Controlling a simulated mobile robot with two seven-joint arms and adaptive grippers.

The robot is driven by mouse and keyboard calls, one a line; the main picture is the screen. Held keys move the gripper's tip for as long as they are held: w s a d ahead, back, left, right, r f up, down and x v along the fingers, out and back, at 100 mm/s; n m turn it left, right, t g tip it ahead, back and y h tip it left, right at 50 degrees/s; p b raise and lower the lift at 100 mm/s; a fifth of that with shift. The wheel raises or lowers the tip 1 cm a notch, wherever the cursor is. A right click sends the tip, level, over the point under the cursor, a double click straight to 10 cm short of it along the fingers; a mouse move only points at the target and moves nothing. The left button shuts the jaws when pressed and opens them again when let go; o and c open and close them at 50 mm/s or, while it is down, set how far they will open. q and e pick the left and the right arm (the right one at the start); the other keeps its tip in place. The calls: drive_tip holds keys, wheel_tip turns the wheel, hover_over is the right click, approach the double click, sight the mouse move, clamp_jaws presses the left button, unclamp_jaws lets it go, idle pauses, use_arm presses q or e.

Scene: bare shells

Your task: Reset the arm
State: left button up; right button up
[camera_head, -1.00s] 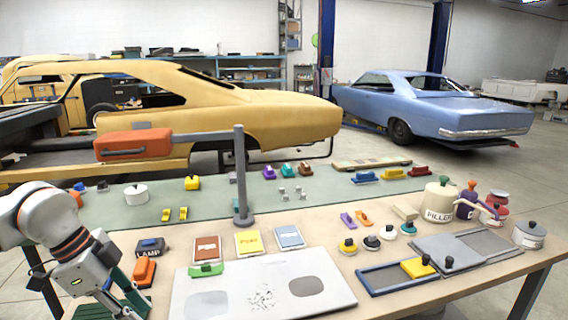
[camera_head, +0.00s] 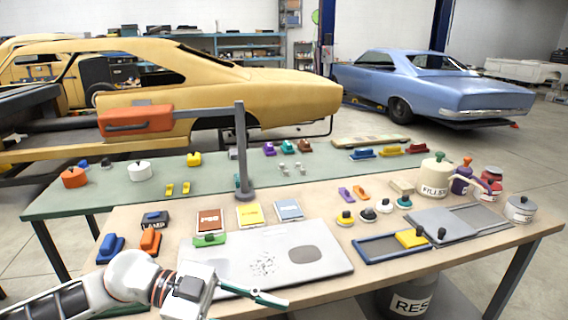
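My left arm comes in from the lower left, low in front of the near table (camera_head: 530,240). Its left gripper (camera_head: 270,298) points right, over the front edge of the white panel (camera_head: 330,250). I see its dark green fingers nearly edge-on, so the gap between them does not show clearly. No object is plainly visible in it. My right arm and gripper are not in view.
On the near table are a green-handled block (camera_head: 209,240), sandpaper packs (camera_head: 249,215), a lamp box (camera_head: 155,221), blue (camera_head: 110,248) and orange (camera_head: 150,240) blocks, a blue-rimmed tray (camera_head: 375,252) and a filler tin (camera_head: 435,178). A grey post (camera_head: 241,150) stands behind. A bin (camera_head: 410,298) is below.

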use_arm(q)
drive_tip(key=w+d+r+n+t+h, duration=0.25)
drive_tip(key=w+n+t+h, duration=0.2)
drive_tip(key=t, duration=0.35)
drive_tip(key=w+a+f+n+t+y, duration=0.4)
drive_tip(key=a+f+n+t+y, duration=0.5)
drive_tip(key=f, duration=0.3)
drive_tip(key=s+a+f+n+g+y, duration=0.1)
drive_tip(key=s+a+f+y, duration=0.1)
drive_tip(key=s+f, duration=0.3)
drive_tip(key=s+a+f+n+g+y, duration=0.2)
drive_tip(key=s+a+f, duration=0.3)
drive_tip(key=f, duration=0.7)
drive_tip(key=s+a+f+n+g+y, duration=0.1)
drive_tip(key=s+a+f+y, duration=0.3)
drive_tip(key=f, duration=0.4)
drive_tip(key=shift+s+f+n+g, duration=0.2)
drive_tip(key=shift+s+n+g, duration=0.15)
drive_tip(key=shift+s, duration=0.15)
